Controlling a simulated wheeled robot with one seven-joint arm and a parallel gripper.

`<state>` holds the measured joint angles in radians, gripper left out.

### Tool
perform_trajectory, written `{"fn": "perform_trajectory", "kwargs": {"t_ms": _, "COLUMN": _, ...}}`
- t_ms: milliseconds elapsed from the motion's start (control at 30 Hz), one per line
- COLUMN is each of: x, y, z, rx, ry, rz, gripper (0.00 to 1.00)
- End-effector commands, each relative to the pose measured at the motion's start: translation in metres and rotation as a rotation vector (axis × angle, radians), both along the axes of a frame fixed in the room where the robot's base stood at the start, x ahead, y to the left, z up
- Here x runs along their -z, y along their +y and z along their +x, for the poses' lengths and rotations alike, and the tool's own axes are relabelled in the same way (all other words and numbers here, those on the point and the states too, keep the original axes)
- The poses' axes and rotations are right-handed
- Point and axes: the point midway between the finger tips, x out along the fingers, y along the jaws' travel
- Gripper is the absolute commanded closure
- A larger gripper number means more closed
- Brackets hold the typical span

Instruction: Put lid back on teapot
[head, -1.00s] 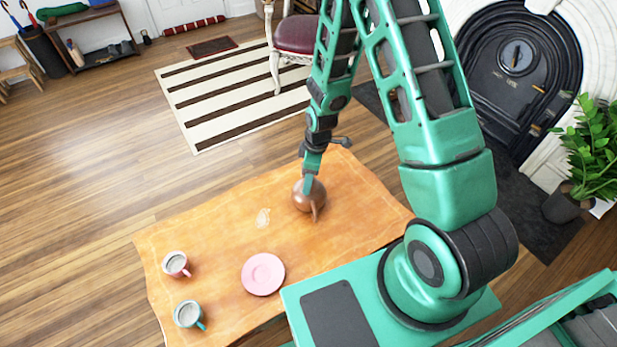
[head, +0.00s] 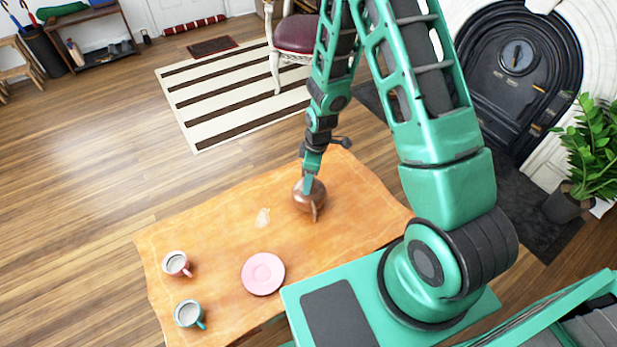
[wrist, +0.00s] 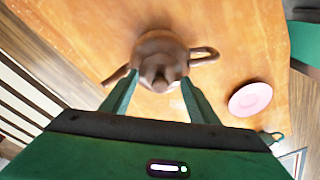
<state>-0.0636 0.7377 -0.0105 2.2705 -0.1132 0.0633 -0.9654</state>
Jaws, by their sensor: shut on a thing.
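The brown teapot (head: 311,203) stands on the wooden table with its handle toward the front. In the wrist view the teapot (wrist: 150,43) lies just beyond the fingers, its handle to the right. My gripper (head: 308,188) is directly over the teapot's top. In the wrist view my gripper (wrist: 158,84) is shut on the brown lid (wrist: 158,77), with a finger on each side of it. The lid is at the teapot's opening; whether it is seated or slightly above the rim cannot be told. The opening is hidden.
A small pale thing (head: 263,217) lies left of the teapot. The table's right part is clear.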

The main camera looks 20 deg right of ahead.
Motion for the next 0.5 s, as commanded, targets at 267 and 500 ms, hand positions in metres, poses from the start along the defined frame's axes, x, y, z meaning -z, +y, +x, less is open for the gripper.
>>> {"fn": "perform_trajectory", "kwargs": {"t_ms": 267, "x": 0.0005, "y": 0.0, "z": -0.0001, "rx": 0.0, "ry": 0.0, "rz": 0.0, "gripper": 0.68}}
{"fn": "perform_trajectory", "kwargs": {"t_ms": 500, "x": 0.0004, "y": 0.0001, "z": -0.0002, "rx": 0.0, "ry": 0.0, "rz": 0.0, "gripper": 0.38}}
